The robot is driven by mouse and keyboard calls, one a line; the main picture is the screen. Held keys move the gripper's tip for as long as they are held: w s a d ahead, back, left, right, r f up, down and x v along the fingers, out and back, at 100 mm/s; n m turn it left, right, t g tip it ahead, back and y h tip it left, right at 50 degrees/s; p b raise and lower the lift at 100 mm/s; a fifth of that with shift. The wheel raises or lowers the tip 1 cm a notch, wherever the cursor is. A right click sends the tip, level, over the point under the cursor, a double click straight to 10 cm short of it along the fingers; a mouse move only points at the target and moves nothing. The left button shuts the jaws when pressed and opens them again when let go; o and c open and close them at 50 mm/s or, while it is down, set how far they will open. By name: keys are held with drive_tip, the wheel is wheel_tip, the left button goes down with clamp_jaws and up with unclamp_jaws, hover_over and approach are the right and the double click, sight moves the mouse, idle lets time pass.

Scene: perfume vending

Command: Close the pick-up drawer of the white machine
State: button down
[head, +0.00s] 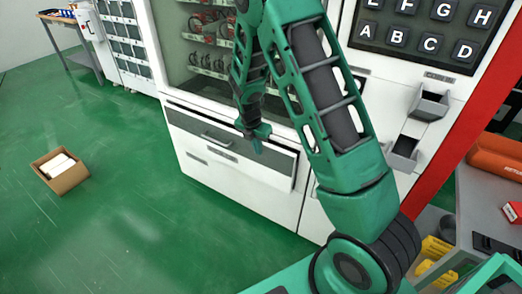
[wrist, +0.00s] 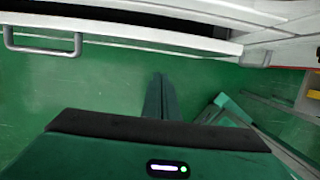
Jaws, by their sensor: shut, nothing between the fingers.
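The pick-up drawer (head: 230,155) is the wide grey panel low on the white machine (head: 245,196), with a bar handle (head: 216,141) left of its middle. In the wrist view the drawer's front edge (wrist: 160,38) crosses the top, with its handle (wrist: 42,50) at left. A dark gap behind that edge shows the drawer standing partly open. My gripper (head: 256,143) is in front of the drawer's right part, right of the handle. In the wrist view my gripper's fingers (wrist: 158,78) are together and empty, apart from the handle. I cannot tell whether they touch the panel.
An open cardboard box (head: 62,178) stands on the green floor at left. A keypad (head: 424,30) and small trays (head: 430,104) are on the machine's right side. A grey table (head: 485,205) stands at right.

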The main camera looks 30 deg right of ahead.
drive_tip(key=v, duration=0.7)
drive_tip(key=c, duration=2.1)
unclamp_jaws()
drive_tip(key=shift+s+r, duration=0.1)
drive_tip(key=shift+r, duration=0.1)
drive_tip(key=o, duration=0.3)
drive_tip(key=shift+w+a+f, duration=0.1)
drive_tip(key=shift+w+f, duration=0.15)
drive_tip(key=shift+o, duration=0.2)
drive_tip(key=m+t+y, duration=0.5)
drive_tip(key=m+t, duration=0.2)
drive_tip(key=t, duration=0.8)
approach(218, 143)
drive_tip(key=w, duration=0.4)
drive_tip(key=w+a+f, duration=0.1)
drive_tip(key=w, duration=0.3)
drive_tip(key=w+a, duration=0.1)
drive_tip(key=w, duration=0.2)
drive_tip(key=shift+w+f, duration=0.3)
drive_tip(key=shift+w, duration=0.1)
